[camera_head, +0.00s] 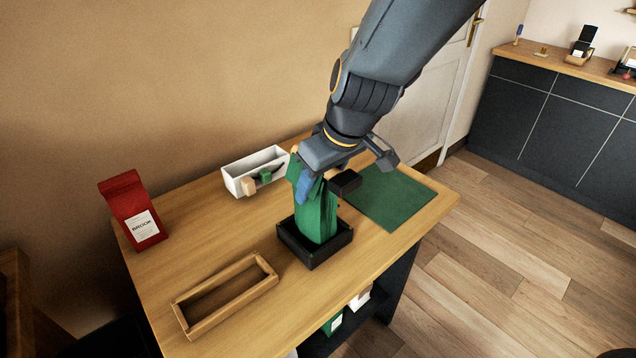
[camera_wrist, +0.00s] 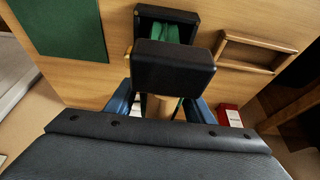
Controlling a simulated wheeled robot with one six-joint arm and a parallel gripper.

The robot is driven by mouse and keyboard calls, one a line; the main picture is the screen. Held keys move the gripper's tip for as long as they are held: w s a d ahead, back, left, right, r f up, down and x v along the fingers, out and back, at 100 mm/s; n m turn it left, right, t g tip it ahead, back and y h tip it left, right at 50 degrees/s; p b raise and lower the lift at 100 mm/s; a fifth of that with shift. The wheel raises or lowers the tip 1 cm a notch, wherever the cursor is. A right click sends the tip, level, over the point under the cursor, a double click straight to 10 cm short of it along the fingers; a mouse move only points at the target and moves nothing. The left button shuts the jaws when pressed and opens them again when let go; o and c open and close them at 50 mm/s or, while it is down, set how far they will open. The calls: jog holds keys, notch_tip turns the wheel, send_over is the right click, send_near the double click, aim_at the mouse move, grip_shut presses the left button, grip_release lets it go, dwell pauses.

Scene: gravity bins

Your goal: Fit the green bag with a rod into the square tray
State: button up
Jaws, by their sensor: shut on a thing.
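The green bag (camera_head: 316,212) stands roughly upright with its lower end inside the walls of the black square tray (camera_head: 311,256). Whether it touches the tray floor is hidden. My gripper (camera_head: 308,187) is above the tray, its blue fingers shut on the bag's upper part. In the wrist view my gripper (camera_wrist: 160,108) has a tan rod-like piece (camera_wrist: 160,106) between its fingers, with a black block (camera_wrist: 172,68) in front. This block (camera_head: 346,182) also shows right of the bag in the head view. Behind it are the tray (camera_wrist: 146,12) and green bag (camera_wrist: 192,33).
An empty wooden frame tray (camera_head: 188,325) lies at the front left. A white box (camera_head: 232,185) with small items stands behind. A red bag (camera_head: 133,208) stands at the left and a green mat (camera_head: 395,200) lies at the right.

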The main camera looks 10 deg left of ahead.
jog(key=shift+f+b, duration=0.35)
jog(key=shift+b, duration=0.05)
dwell(0.8)
jog(key=o, duration=1.8)
jog(key=shift+v, duration=3.85)
